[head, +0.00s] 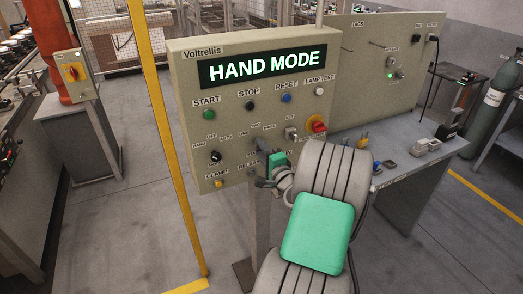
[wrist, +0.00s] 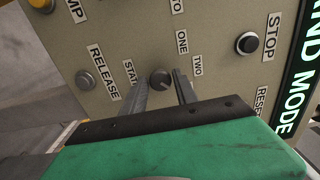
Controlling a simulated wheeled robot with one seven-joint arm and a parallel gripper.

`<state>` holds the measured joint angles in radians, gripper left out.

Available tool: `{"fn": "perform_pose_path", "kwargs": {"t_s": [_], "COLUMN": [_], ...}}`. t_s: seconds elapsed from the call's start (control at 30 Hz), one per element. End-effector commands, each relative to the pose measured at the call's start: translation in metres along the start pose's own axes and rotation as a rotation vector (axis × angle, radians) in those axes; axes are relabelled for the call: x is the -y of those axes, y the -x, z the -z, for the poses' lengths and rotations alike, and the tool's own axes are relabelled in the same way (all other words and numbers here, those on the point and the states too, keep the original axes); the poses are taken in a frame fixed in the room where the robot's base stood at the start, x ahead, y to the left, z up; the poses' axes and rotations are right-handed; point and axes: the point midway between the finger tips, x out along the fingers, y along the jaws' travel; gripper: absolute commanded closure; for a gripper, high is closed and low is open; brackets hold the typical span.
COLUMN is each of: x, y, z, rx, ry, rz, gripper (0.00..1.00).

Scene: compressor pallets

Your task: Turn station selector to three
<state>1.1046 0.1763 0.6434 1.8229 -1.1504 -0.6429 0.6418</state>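The station selector (wrist: 161,79) is a small dark round knob on the beige control panel (head: 182,110). In the wrist view it shows between my gripper's two grey fingers, close to both. The labels ONE and TWO sit beside it, and part of the station label shows under it; no label three is readable. My gripper (wrist: 160,87) is open around the knob, and I cannot tell whether either finger touches it. In the head view my gripper (head: 262,150) reaches the lower middle of the panel and hides the selector. The knob's pointing direction is unclear.
The panel's display (head: 264,66) reads HAND MODE. The grey RELEASE button (wrist: 84,80) is close by. A yellow post (head: 161,120) stands left of the panel.

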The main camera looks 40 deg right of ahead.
Motion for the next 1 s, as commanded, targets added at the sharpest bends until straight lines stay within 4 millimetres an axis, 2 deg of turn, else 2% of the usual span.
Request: {"fn": "perform_pose_path", "kwargs": {"t_s": [0.03,0.2,0.47,0.57,0.8,1.0], "x": [0.000,0.000,-0.001,-0.003,-0.003,0.000], "y": [0.000,0.000,0.003,0.017,0.065,0.079], "z": [0.000,0.000,0.001,0.002,0.002,-0.001], "rx": [0.000,0.000,-0.002,-0.004,-0.005,0.000], "ry": [0.000,0.001,0.000,0.001,0.000,0.001], "rz": [0.000,0.000,0.000,-0.001,0.000,0.001], "gripper": [0.60,0.48,0.48,0.48,0.48,0.48]}}
